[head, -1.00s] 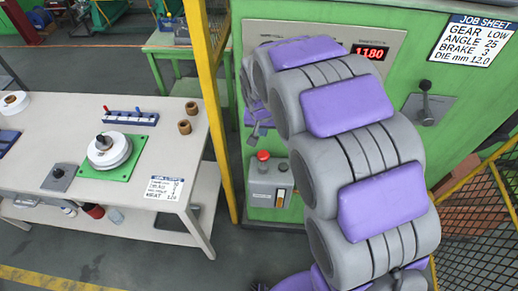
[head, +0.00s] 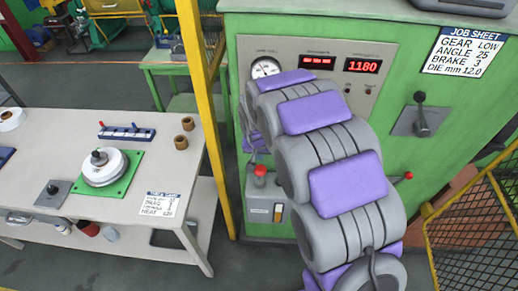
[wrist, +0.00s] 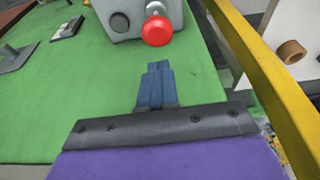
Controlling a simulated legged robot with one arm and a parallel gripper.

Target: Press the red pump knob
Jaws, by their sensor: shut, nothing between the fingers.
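The red pump knob (head: 260,170) sits on top of a grey pump box (head: 265,208) at the front of the green machine, left of my arm. In the wrist view the round red knob (wrist: 157,31) shows at the top centre on a short metal stem, with the grey pump box (wrist: 130,18) behind it. My gripper (wrist: 159,68) is shut and empty, its dark blue fingers together and pointing toward the knob. A gap shows in the picture between the fingertips and the knob. In the head view my arm mostly hides the gripper.
A yellow post (head: 200,110) stands just left of the pump box and runs along the right of the wrist view (wrist: 258,75). A workbench (head: 150,185) is at left. A lever (head: 421,120) and gauge panel (head: 300,55) are on the machine; yellow mesh fencing (head: 480,230) is at right.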

